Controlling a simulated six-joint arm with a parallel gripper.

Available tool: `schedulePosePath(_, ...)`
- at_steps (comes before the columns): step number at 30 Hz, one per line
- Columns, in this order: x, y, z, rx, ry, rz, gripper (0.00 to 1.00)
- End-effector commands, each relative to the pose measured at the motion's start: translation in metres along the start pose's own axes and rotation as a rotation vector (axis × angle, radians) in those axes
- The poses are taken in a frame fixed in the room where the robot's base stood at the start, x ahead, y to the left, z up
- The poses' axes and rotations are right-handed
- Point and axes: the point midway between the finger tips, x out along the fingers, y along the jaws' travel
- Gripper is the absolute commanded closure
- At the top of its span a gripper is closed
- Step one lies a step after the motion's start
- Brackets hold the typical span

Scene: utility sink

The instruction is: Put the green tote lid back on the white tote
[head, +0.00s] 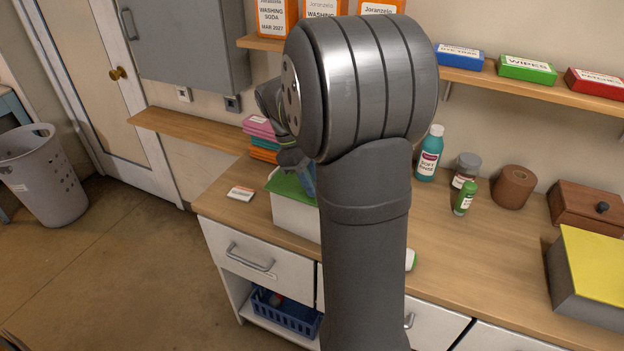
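The white tote (292,214) stands on the wooden counter, left of centre, its right part hidden behind my arm. The green tote lid (284,184) shows at the tote's top; only its left part is visible. I cannot tell whether it is fully seated or held slightly above the rim. My gripper (306,182) is at the lid, mostly hidden behind my own arm. Its fingers are too covered to show whether they are open or shut on the lid.
Folded cloths (262,137) are stacked behind the tote, and a small labelled card (241,193) lies to its left. A blue bottle (429,154), a green bottle (465,198) and a yellow-topped grey box (592,272) stand to the right. A shelf (540,88) overhangs the counter.

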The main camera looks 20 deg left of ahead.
Motion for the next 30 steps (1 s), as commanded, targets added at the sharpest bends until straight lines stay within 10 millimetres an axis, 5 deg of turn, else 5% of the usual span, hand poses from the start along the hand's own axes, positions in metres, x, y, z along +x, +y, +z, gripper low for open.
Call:
schedulePosePath(17, 0.0103, 0.0, -0.0042, 0.0, 0.0, 0.0, 0.99)
schedulePosePath(18, 0.0099, 0.0, -0.0041, 0.0, 0.0, 0.0, 0.66)
schedulePosePath(21, 0.0098, 0.0, -0.0041, 0.0, 0.0, 0.0, 0.49)
schedulePosePath(30, 0.0086, 0.0, -0.0042, 0.0, 0.0, 0.0, 0.49)
